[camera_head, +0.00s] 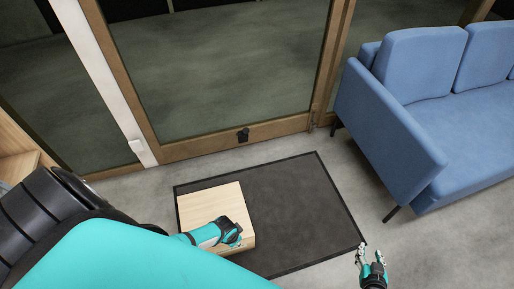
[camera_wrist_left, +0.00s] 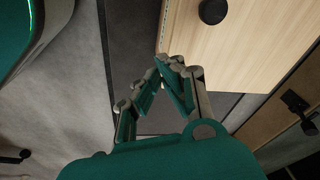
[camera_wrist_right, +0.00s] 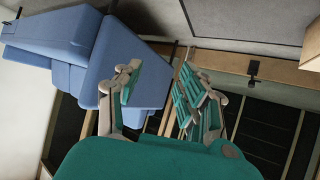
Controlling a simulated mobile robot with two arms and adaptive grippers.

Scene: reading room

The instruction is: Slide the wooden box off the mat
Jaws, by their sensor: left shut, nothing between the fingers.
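The pale wooden box (camera_head: 213,203) sits on the left part of the dark mat (camera_head: 300,200) in the head view. My left gripper (camera_head: 233,236) is at the box's near side and hides part of it. In the left wrist view the fingers (camera_wrist_left: 168,66) are shut and empty, with their tips at the edge of the wooden box (camera_wrist_left: 240,45), which has a black knob. I cannot tell whether they touch it. My right gripper (camera_head: 370,256) is open and empty, just past the mat's near right corner. Its spread fingers also show in the right wrist view (camera_wrist_right: 160,80).
A blue sofa (camera_head: 395,125) stands to the right of the mat. A wood-framed glass door (camera_head: 225,75) with a black fitting (camera_head: 243,134) is behind it. Grey floor (camera_head: 345,160) lies clear between mat and sofa. My left arm covers the lower left of the head view.

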